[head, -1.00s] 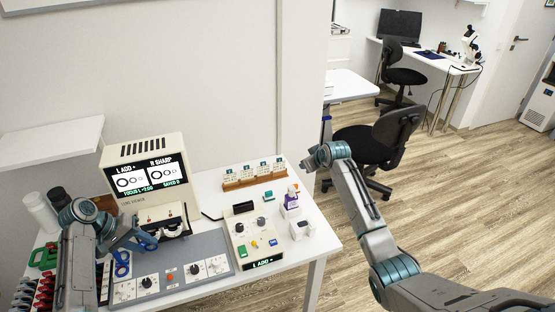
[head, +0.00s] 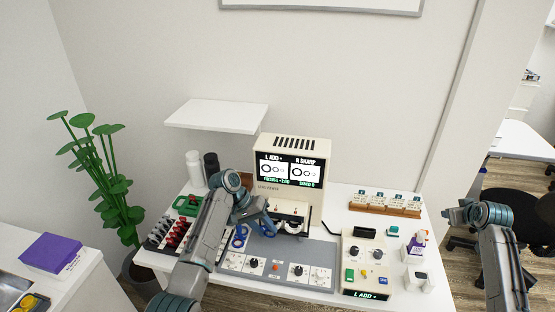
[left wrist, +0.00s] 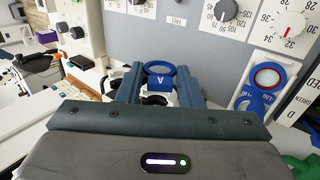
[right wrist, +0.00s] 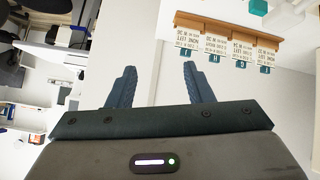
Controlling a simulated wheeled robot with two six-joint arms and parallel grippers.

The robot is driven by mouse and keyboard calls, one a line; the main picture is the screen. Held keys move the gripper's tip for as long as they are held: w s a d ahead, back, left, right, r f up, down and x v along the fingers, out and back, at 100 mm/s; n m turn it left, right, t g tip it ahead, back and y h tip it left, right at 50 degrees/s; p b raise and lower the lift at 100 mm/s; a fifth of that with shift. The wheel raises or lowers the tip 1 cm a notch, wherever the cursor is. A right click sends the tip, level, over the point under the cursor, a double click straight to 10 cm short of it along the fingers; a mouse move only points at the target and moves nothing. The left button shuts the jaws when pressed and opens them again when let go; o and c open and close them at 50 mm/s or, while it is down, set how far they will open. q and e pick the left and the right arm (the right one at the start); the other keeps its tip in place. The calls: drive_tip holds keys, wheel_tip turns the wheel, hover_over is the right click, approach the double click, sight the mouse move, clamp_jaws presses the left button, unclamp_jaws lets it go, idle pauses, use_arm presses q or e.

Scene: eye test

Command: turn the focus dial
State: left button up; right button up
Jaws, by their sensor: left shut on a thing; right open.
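Several round dials sit on the grey sloped panel (head: 262,250). They include a black dial (head: 253,263) at left and a white dial (head: 320,275) at right. I cannot tell which is the focus dial. The cream machine's screen (head: 290,170) reads "L ADD +", "R SHARP", "FOCUS L +2.00" and "SAVED 0". My left gripper (head: 264,216) is in front of the machine, above the panel. My right gripper (right wrist: 155,80) is open and empty, off the table's right side.
A cream control box (head: 365,272) with two knobs and coloured buttons stands right of the panel. A wooden card rack (head: 386,209) is at the back right. Another blue ring (head: 240,237) is at the panel's left.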

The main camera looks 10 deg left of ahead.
idle(0.7)
drive_tip(key=r+n+g, duration=0.1)
drive_tip(key=n+g, duration=0.3)
drive_tip(key=g, duration=0.6)
hover_over(355, 249)
wheel_tip(355, 249, down, 12)
drive_tip(key=shift+r, duration=0.15)
drive_tip(key=c, duration=1)
